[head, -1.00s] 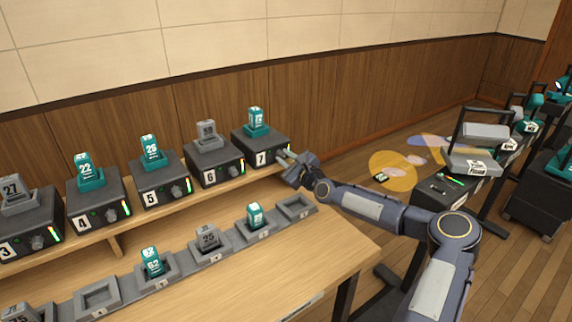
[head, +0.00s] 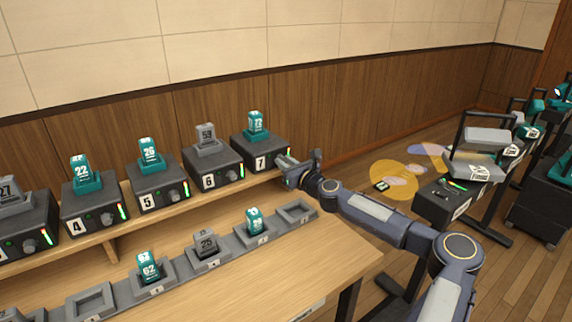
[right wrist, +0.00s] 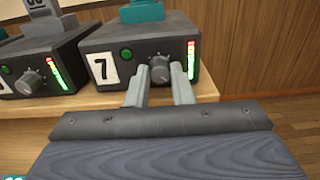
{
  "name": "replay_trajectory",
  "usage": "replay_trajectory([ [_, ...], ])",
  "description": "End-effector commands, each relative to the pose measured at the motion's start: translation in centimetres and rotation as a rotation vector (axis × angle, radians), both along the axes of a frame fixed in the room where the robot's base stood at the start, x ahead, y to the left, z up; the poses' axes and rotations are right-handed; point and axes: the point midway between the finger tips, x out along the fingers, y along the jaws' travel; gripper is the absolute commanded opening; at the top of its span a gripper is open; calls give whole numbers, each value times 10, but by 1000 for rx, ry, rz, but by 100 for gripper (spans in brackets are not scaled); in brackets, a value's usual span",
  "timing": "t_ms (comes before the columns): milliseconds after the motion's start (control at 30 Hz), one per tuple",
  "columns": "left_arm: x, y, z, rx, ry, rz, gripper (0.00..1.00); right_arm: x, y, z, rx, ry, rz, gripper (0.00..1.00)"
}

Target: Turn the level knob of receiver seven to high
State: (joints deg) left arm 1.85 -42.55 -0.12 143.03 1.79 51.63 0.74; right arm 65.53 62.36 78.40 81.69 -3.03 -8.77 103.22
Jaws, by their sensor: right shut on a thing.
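Receiver seven (head: 252,146) is a dark box at the right end of the shelf, with a teal pack marked with a number (head: 256,125) on top. In the right wrist view its front carries a white 7 label (right wrist: 103,69), a green light and a lit level strip (right wrist: 191,60). Its grey level knob (right wrist: 160,69) sits between the fingertips of my right gripper (right wrist: 161,84). The right gripper is shut on the knob; it also shows in the head view (head: 282,162), side-on at the receiver's front. My left gripper is not in view.
Receiver six (head: 213,165) stands just left of receiver seven, with more receivers further left. Charging slots (head: 296,212) line the table below the shelf. A dark cart (head: 447,199) stands to the right, with free floor between.

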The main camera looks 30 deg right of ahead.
Motion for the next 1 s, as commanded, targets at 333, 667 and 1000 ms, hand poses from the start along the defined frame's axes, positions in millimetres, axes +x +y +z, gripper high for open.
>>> replay_trajectory([
  [333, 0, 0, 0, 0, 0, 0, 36, 0, 1, -1, 9, 3, 2, 0],
  [667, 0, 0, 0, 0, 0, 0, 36, 0, 0, -1, 8, 2, 1, 30],
  [1000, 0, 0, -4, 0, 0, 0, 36, -33, -4, -2, 7, 3, -1, 30],
])
